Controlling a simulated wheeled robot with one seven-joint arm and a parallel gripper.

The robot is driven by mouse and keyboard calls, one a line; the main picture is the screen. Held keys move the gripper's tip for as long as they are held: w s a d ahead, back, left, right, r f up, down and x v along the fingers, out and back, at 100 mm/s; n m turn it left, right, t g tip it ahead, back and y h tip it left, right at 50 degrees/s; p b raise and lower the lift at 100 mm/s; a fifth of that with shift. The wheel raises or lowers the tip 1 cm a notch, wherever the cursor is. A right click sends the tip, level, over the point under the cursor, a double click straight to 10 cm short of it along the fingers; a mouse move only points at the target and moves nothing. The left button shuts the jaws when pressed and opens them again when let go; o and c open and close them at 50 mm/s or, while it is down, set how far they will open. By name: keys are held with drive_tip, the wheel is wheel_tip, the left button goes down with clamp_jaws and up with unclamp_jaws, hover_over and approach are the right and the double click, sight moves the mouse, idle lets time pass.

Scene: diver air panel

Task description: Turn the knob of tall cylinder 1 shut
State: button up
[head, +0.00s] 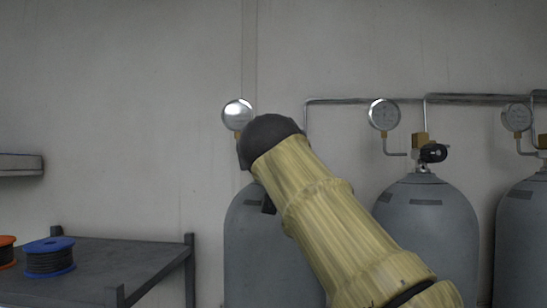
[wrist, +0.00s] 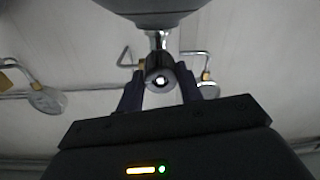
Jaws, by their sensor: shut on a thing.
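The leftmost tall grey cylinder (head: 258,255) stands against the wall; I take it as cylinder 1, though no number is readable. My arm hides its valve and knob in the head view. In the wrist view the picture is upside down, with the cylinder's grey top (wrist: 155,8) at the upper edge. Its dark round knob (wrist: 160,74), with a bright centre, sits on a shiny stem. My gripper (wrist: 160,90) has a dark finger on each side of the knob and is shut on it. How far the knob is turned cannot be told.
Two more grey cylinders (head: 427,235) (head: 525,240) stand to the right; the nearer one shows a black knob (head: 433,153). Gauges (head: 384,114) and thin pipes run along the wall. A dark table (head: 125,262) with blue and orange spools is at the lower left.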

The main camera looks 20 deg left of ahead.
drive_tip(key=shift+a+f+m, duration=0.1)
drive_tip(key=shift+f+m, duration=0.1)
drive_tip(key=shift+m, duration=0.1)
drive_tip(key=o, duration=1)
drive_tip(key=shift+r, duration=0.1)
drive_tip(key=shift+s+d+b, duration=0.2)
drive_tip(key=shift+s+b, duration=0.2)
drive_tip(key=b+v, duration=0.5)
drive_tip(key=v, duration=1.1)
drive_tip(key=shift+s, duration=0.25)
